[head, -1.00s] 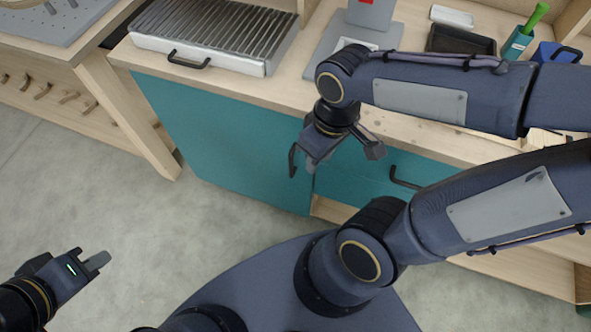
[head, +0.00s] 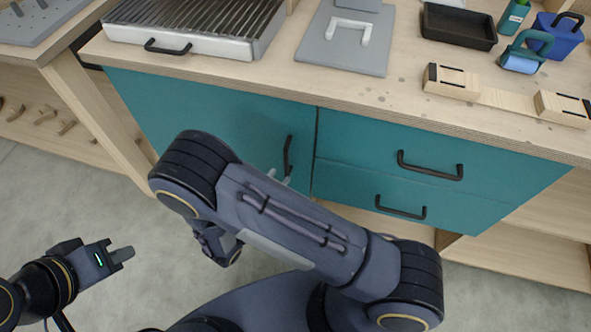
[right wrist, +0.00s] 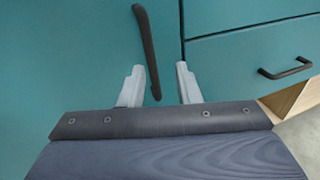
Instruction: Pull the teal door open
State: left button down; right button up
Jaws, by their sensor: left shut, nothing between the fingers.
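The teal door (head: 222,115) is the left front of the cabinet and looks closed, flush beside the teal drawers. Its black upright handle (head: 288,155) is near its right edge; the handle also shows in the right wrist view (right wrist: 147,45). My right gripper (head: 279,177) is at the door, mostly hidden behind my right arm. In the right wrist view its two pale fingers (right wrist: 160,84) are apart, with the handle's lower end showing between them; I cannot tell whether they touch it. My left gripper (head: 123,255) is shut and empty, low at the left over the floor.
Two teal drawers with black handles (head: 430,166) (head: 400,208) are right of the door. The worktop (head: 290,75) holds a grill-like tray (head: 190,28), a grey plate (head: 345,45), a black tray (head: 458,27) and wooden blocks (head: 452,80). Floor at the left is clear.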

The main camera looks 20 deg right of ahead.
aim_at(285, 166)
jog(key=shift+n+t+y, duration=0.3)
jog(key=shift+n+t, duration=0.5)
jog(key=w+d, duration=0.1)
jog(key=w+d+f, duration=0.1)
jog(key=w+d, duration=0.2)
jog(key=w, duration=0.1)
jog(key=shift+w+d+f, duration=0.2)
jog(key=shift+d+f, duration=0.05)
jog(key=shift+f, duration=0.15)
jog(key=shift+c, duration=0.3)
grip_shut()
